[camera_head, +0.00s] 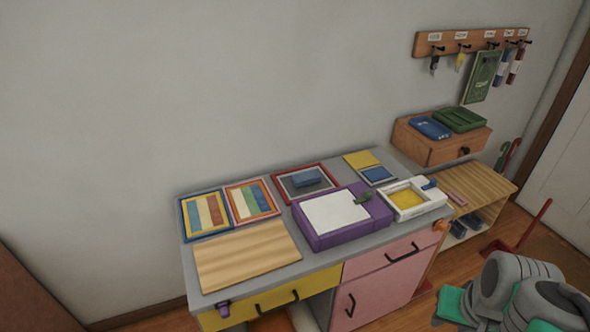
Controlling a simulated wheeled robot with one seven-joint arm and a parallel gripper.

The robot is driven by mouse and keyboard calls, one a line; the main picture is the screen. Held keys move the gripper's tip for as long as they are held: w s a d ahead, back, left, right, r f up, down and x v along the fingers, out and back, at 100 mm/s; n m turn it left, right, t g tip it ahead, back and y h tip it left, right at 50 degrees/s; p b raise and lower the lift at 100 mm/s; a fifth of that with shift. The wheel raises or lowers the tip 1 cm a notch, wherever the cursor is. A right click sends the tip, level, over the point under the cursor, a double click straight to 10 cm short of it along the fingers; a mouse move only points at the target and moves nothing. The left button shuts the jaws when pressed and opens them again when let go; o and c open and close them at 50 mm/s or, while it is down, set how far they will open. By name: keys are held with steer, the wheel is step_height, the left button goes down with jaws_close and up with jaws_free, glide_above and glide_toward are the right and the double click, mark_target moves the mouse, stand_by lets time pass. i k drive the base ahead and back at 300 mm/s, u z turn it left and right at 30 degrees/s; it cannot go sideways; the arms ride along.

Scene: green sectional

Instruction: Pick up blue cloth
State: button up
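Several blue things show, and I cannot tell for sure which is the blue cloth. A blue folded-looking piece (306,178) lies in a red-rimmed grey tray (282,187) at the back of the cabinet top. A flat blue square (377,174) lies in a small pale frame to its right, below a yellow square. A blue flat block (430,127) lies on a wooden wall box. Grey and teal links of my arm show at the lower right, well apart from these. My gripper's fingers are not in view.
The grey cabinet top (190,258) also bears a wooden board (246,255), striped trays (204,214), a purple box (345,230) and a white box (430,201). A wooden shelf (480,184) stands at its right. A red-handled dustpan (497,246) is on the floor.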

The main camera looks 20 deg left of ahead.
mark_target(307, 178)
steer(key=u, duration=0.65)
steer(key=i, duration=1)
steer(key=u, duration=0.85)
